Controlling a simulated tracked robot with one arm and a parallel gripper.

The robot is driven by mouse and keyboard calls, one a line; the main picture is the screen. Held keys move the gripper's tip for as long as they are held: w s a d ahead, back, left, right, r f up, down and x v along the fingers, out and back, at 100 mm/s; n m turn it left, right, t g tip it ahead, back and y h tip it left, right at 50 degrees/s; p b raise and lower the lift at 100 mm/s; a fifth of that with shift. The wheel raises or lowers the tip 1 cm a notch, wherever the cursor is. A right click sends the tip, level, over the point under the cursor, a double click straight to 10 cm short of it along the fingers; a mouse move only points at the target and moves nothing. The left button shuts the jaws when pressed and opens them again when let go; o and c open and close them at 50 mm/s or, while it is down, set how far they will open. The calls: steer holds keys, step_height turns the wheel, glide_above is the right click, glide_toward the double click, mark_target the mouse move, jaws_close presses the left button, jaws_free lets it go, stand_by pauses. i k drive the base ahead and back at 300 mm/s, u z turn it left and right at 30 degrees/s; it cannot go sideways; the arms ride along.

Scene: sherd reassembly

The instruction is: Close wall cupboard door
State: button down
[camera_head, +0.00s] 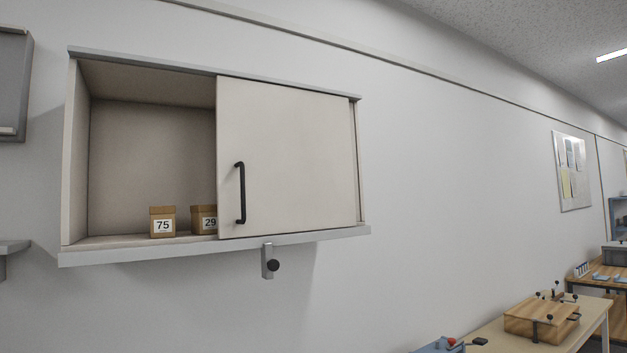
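The wall cupboard (364,231) hangs on the white wall, left of the middle of the view. Its sliding door (295,150) covers the right part of the front. The left part is open and shows the inside. A black bar handle (240,193) stands upright near the door's left edge. A box marked 75 (162,222) stands on the cupboard floor in the opening. A box marked 29 (204,219) is beside it, partly hidden by the door's left edge. My gripper is not in view.
A bracket with a black knob (270,262) sticks out below the cupboard. A bench (497,337) with a wooden box (541,319) stands at the lower right. A noticeboard (571,170) hangs on the right wall.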

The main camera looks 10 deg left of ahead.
mark_target(284, 162)
steer(key=z, duration=0.25)
steer(key=i, duration=1.05)
steer(key=u, duration=0.55)
steer(key=i, duration=0.6)
steer(key=u, duration=0.5)
